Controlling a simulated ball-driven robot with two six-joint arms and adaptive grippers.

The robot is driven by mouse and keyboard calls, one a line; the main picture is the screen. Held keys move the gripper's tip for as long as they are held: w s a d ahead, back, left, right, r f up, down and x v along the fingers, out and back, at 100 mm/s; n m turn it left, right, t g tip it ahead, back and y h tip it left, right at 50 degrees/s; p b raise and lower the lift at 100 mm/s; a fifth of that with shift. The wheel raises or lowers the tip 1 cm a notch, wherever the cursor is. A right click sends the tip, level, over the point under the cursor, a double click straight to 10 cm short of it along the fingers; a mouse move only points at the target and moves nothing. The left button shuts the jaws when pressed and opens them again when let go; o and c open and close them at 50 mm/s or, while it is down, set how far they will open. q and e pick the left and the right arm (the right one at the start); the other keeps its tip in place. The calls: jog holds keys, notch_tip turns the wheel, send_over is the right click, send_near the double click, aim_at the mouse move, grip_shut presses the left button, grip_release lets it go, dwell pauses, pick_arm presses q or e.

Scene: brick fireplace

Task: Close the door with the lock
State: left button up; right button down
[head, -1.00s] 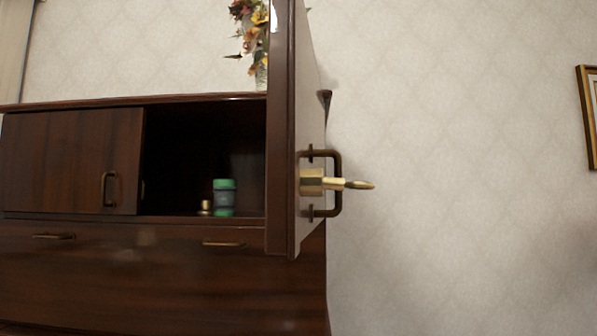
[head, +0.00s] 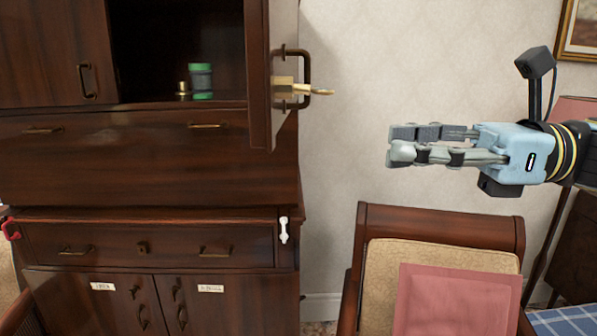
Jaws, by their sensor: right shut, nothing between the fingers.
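The cabinet door (head: 258,75) stands swung open at the right side of the upper cabinet, seen nearly edge-on. On its outer face are a dark metal handle (head: 308,68) and a brass lock (head: 283,89) with a key (head: 320,92) sticking out to the right. My right gripper (head: 392,145) is to the right of the door and a little lower, apart from it, pointing left. Its fingers are shut and empty. My left gripper is not in view.
The open compartment (head: 165,45) holds a green-capped jar (head: 201,80) and a small brass object (head: 183,89). A wooden chair (head: 437,222) with a pink cushion (head: 455,300) stands below my right gripper. Wall space between door and gripper is clear.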

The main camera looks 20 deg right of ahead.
aim_at(274, 146)
pick_arm(q)
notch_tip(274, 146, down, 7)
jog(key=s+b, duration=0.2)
jog(key=b, duration=0.4)
pick_arm(e)
jog(key=p+x, duration=0.2)
jog(key=x, duration=0.3)
jog(key=p+x, duration=0.2)
jog(key=x, duration=0.2)
jog(key=shift+w+a+r, duration=0.2)
jog(key=shift+w+a, duration=0.05)
jog(key=shift+a, duration=0.1)
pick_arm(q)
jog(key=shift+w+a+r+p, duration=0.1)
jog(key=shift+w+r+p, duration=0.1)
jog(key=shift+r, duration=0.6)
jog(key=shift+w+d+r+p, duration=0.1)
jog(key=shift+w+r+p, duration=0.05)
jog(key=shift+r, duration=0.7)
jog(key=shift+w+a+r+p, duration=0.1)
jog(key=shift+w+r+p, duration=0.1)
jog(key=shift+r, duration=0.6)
pick_arm(e)
jog(key=shift+x, duration=0.95)
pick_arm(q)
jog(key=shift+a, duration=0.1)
pick_arm(e)
jog(key=shift+f, duration=0.2)
